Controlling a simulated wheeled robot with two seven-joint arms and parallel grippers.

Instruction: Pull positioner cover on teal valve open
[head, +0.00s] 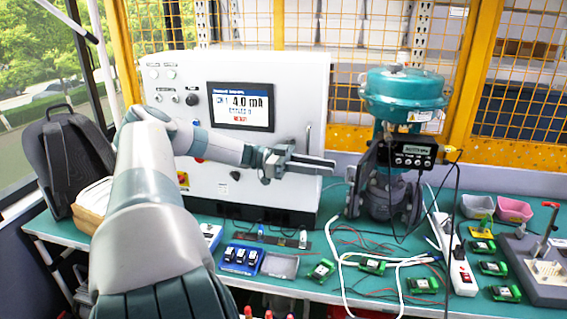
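The teal valve (403,95) stands upright on the bench right of centre, with a teal domed actuator on a dark body. The black positioner (408,155) is mounted on its front, with a small lit display and a row of buttons facing me. I cannot clearly make out a separate cover edge or its position. My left gripper (332,166) reaches in from the left, pointing right toward the positioner, with a gap between its tips and the valve. It holds nothing that I can see. Its fingers are seen nearly edge-on, so their opening is unclear. My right gripper is out of view.
A white control cabinet (290,85) with a screen reading 4.0 mA stands behind my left arm. White cables, a power strip (462,275) and several green modules (422,285) cover the front of the teal bench. Pink and grey bins (514,209) are at right. A yellow mesh fence stands behind.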

